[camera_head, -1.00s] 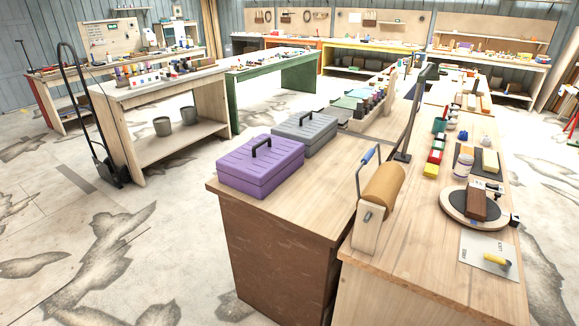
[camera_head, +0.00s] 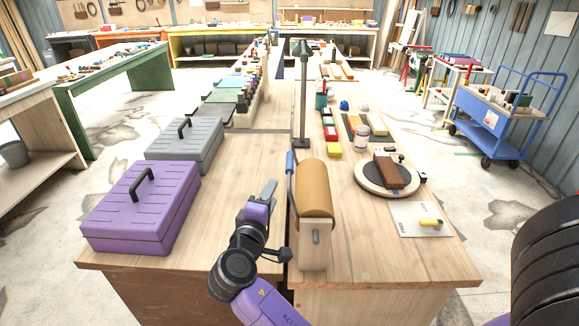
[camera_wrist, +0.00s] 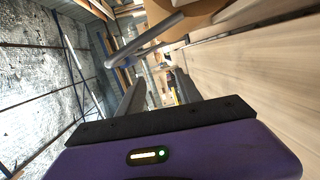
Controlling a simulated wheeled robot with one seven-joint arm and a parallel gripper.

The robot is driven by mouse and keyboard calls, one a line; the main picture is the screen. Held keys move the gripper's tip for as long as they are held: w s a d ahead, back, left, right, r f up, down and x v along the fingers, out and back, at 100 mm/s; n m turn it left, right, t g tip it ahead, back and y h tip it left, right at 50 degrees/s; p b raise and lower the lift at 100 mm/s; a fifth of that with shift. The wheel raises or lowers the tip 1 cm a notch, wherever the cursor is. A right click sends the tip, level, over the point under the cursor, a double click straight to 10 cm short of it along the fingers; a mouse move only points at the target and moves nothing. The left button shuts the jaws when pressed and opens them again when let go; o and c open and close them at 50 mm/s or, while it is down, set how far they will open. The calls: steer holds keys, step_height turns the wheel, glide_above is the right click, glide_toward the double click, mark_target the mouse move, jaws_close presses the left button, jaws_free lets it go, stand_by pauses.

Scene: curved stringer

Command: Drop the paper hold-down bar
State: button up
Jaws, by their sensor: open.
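The paper holder, with a brown paper roll (camera_head: 315,190) on a wooden stand (camera_head: 313,247), is at the bench's near edge. Its hold-down bar (camera_head: 292,196) stands raised at the roll's left side, with a blue grip (camera_head: 290,163) on top. My gripper (camera_head: 269,190) is open and empty, just left of the bar and apart from it. In the wrist view, my two fingers (camera_wrist: 158,92) are spread. A grey rod with a rounded end (camera_wrist: 145,40) crosses beyond them near the brown roll (camera_wrist: 190,14); I cannot tell for sure whether it is the bar.
A purple toolbox (camera_head: 140,208) and a grey toolbox (camera_head: 186,144) stand on the left bench. A dark post (camera_head: 303,95) rises behind the roll. A round turntable (camera_head: 362,180) and a sheet with a yellow-handled tool (camera_head: 428,222) lie to the right.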

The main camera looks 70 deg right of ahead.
mark_target(289, 161)
steer(key=d+r+g, duration=0.1)
steer(key=d, duration=0.2)
steer(key=d+r+m+g+p, duration=0.1)
steer(key=d+r, duration=0.1)
steer(key=d, duration=0.1)
steer(key=d+r+m+g+h, duration=0.1)
steer(key=d, duration=0.3)
steer(key=shift+s+r+p, duration=0.3)
steer(key=shift+s, duration=0.1)
steer(key=shift+a, duration=0.1)
jaws_close()
stand_by(1.0)
